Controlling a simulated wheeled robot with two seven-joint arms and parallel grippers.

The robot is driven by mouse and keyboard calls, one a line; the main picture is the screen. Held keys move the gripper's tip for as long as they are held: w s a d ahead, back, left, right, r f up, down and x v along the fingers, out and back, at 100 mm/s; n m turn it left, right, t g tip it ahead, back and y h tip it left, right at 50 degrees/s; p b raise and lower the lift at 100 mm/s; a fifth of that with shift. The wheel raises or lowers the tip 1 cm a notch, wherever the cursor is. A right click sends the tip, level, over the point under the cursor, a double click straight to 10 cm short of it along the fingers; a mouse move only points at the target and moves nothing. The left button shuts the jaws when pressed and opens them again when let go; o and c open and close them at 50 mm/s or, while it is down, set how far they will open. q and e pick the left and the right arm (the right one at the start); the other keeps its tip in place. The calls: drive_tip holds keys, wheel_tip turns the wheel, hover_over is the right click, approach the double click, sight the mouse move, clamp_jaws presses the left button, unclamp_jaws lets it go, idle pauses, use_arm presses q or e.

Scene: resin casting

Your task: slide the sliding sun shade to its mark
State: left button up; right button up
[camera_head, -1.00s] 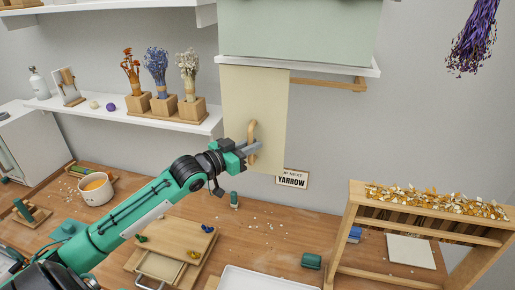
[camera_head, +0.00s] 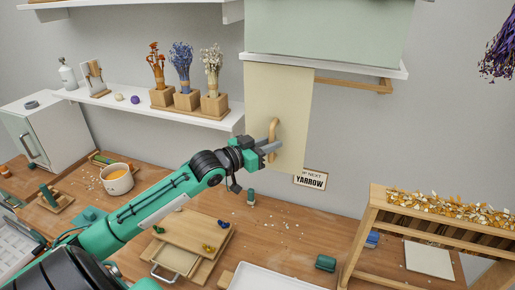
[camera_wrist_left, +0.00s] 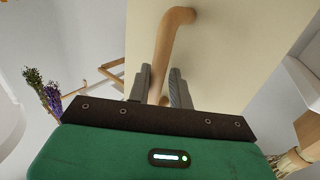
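The sliding sun shade (camera_head: 266,100) is a tall cream panel hanging below the pale green box on the wall. It has an upright wooden handle (camera_head: 274,130) near its lower middle. My left gripper (camera_head: 268,147) is at the lower part of this handle. In the left wrist view the handle (camera_wrist_left: 168,45) passes between the two grey fingers (camera_wrist_left: 160,88), which look closed around it. The shade's surface (camera_wrist_left: 235,50) fills the background there. I cannot make out the mark. My right gripper is not in view.
A wooden rail (camera_head: 350,83) runs right of the shade below the white ledge. A Yarrow sign (camera_head: 311,181) is at the shade's lower right corner, partly covered. Dried flowers in wooden blocks (camera_head: 188,98) stand on the shelf to the left. A wooden rack (camera_head: 372,225) stands at right.

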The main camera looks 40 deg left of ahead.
use_arm(q)
drive_tip(key=b+v, duration=0.4)
drive_tip(key=v, duration=0.9)
drive_tip(key=shift+s+b, duration=0.35)
idle(0.5)
